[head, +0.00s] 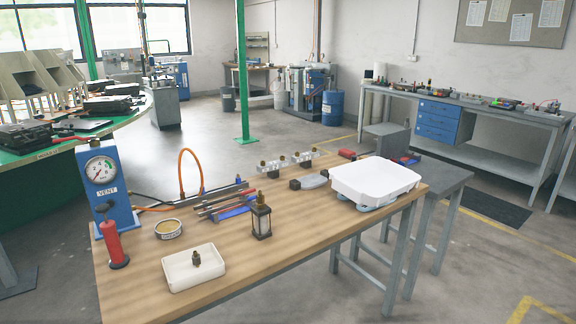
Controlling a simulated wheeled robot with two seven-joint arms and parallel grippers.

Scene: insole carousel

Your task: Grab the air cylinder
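No part labelled as an air cylinder shows in the head view, and I cannot tell for sure which part it is. A small upright piece with a dark square frame, clear sides and a brass top (261,217) stands near the front middle of the wooden bench (310,222). A red upright cylinder with a black base and a thin black top (114,244) stands at the bench's left end. Both stand free with nothing holding them. Neither of my grippers is in view.
A blue gauge box (104,186) marked VENT stands behind the red cylinder. A white tray (180,283) holding a small fitting, a round tin (168,229), tools (222,203), metal blocks with brass fittings (270,168) and a white basin (374,195) share the bench. Its front middle is clear.

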